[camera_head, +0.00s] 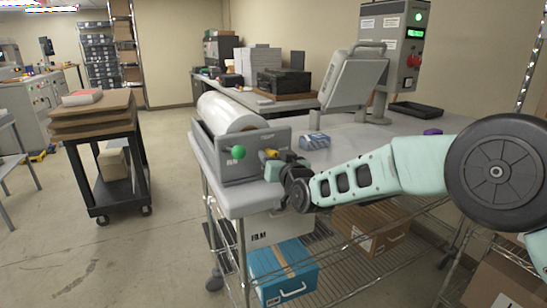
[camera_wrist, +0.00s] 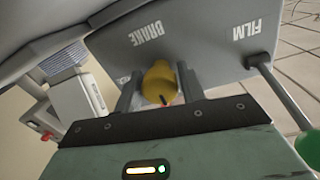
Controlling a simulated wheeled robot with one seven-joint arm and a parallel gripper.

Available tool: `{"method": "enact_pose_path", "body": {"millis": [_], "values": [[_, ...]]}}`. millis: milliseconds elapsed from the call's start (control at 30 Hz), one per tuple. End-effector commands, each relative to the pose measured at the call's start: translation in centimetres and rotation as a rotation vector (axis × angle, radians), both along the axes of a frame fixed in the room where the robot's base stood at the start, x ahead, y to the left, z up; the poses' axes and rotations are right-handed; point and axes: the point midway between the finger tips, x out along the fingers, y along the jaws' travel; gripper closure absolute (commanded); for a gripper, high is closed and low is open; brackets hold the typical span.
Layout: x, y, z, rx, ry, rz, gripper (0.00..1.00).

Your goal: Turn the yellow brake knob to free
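The yellow brake knob (camera_wrist: 158,82) is on the grey panel (camera_wrist: 200,45) under the upside-down word BRAKE in the wrist view. In the head view the knob (camera_head: 271,153) shows at the right part of the panel, partly hidden by my gripper (camera_head: 288,162). In the wrist view my gripper (camera_wrist: 160,80) has one finger on each side of the knob, with what look like narrow gaps. Contact is not clear. The knob's dark pointer mark is small, and I cannot read its setting.
A lever with a green ball (camera_head: 238,152) sticks out left of the knob, close to my gripper. The film roll (camera_head: 228,112) lies behind the panel. A cart (camera_head: 108,165) stands to the left.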

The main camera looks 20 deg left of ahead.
Motion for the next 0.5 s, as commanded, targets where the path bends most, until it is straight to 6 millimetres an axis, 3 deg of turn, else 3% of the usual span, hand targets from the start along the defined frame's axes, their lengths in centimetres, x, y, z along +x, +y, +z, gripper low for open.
{"method": "enact_pose_path", "body": {"millis": [33,100,500], "values": [[0.00,-0.01,0.02,0.000,0.000,0.000,0.75],[0.00,-0.02,0.02,0.000,0.000,0.000,0.89],[0.11,-0.11,-0.24,0.040,0.043,-0.002,0.89]]}}
